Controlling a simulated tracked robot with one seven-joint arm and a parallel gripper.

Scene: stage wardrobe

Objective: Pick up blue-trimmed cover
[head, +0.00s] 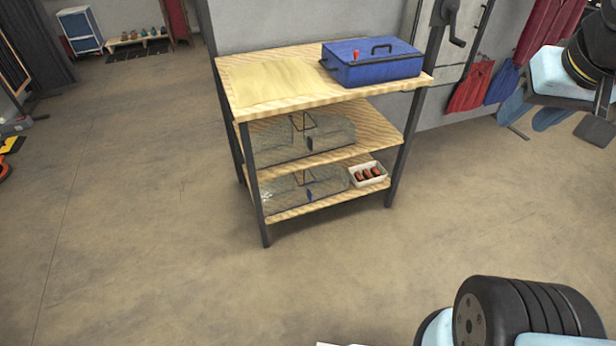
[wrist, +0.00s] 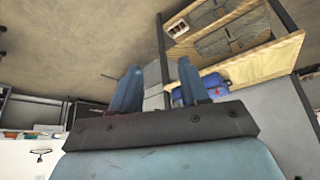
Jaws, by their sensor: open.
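Two clear, domed covers lie on the shelf unit in the head view. The cover on the bottom shelf (head: 285,194) has a small blue part near its middle, and I take it as the blue-trimmed cover. The cover on the middle shelf (head: 275,143) shows a dark part instead. Fine trim is too small to tell. My gripper (head: 522,124) is at the right, well apart from the shelf unit. In the wrist view my gripper (wrist: 157,80) has its two blue fingers spread with nothing between them.
The shelf unit (head: 250,112) bears a blue case (head: 372,66) and a flat tan cloth (head: 265,82) on top. A white tray (head: 381,182) of dark red items sits right of the bottom cover. Costumes (head: 470,88) hang at the right. The floor in front is clear.

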